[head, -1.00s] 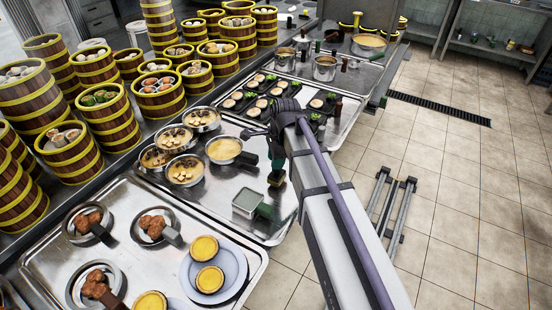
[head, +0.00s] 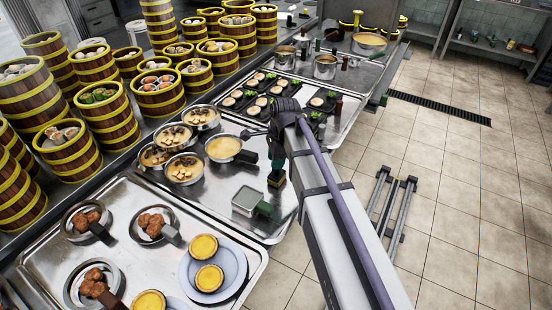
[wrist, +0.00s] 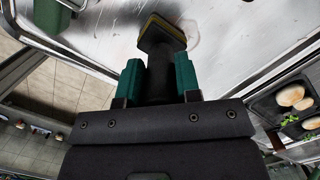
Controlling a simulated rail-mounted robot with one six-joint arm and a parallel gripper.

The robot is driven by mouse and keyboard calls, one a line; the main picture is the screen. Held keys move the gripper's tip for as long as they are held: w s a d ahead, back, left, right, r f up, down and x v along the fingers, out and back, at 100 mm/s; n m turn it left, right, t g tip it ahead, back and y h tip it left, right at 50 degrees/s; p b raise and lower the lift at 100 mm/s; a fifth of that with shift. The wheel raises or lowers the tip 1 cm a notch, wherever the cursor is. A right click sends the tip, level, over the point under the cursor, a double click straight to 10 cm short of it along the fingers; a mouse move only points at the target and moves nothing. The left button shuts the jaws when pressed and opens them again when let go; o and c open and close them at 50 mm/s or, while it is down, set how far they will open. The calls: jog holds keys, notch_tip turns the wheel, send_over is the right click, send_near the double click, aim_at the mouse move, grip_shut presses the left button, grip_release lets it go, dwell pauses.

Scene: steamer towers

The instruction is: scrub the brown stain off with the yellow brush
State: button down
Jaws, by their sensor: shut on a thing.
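My gripper (wrist: 158,76) is shut on the dark handle of the brush (wrist: 162,33). The brush head shows a yellow edge and is low over the metal tray, seemingly at its surface; exact contact cannot be told. A faint brownish ring-shaped mark (wrist: 193,32), likely the stain, shows on the tray just right of the brush head in the wrist view. The stain cannot be made out there.
A square pan with a green handle (head: 248,199) lies left of my gripper. A bowl of yellow liquid (head: 223,148) and several topped bowls stand further left. Dark plates of buns (head: 268,103) are beyond. Steamer towers (head: 108,117) line the left. Bare tray surrounds the brush.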

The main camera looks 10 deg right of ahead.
jog(key=shift+f, duration=0.2)
jog(key=shift+w, duration=0.1)
jog(key=w+d, duration=0.3)
jog(key=shift+w+d+r, duration=0.15)
jog(key=shift+w+d, duration=0.1)
jog(key=shift+w, duration=0.05)
dwell(0.3)
jog(key=shift+s+a, duration=1.75)
jog(key=shift+s, duration=0.2)
jog(key=shift+w, duration=0.1)
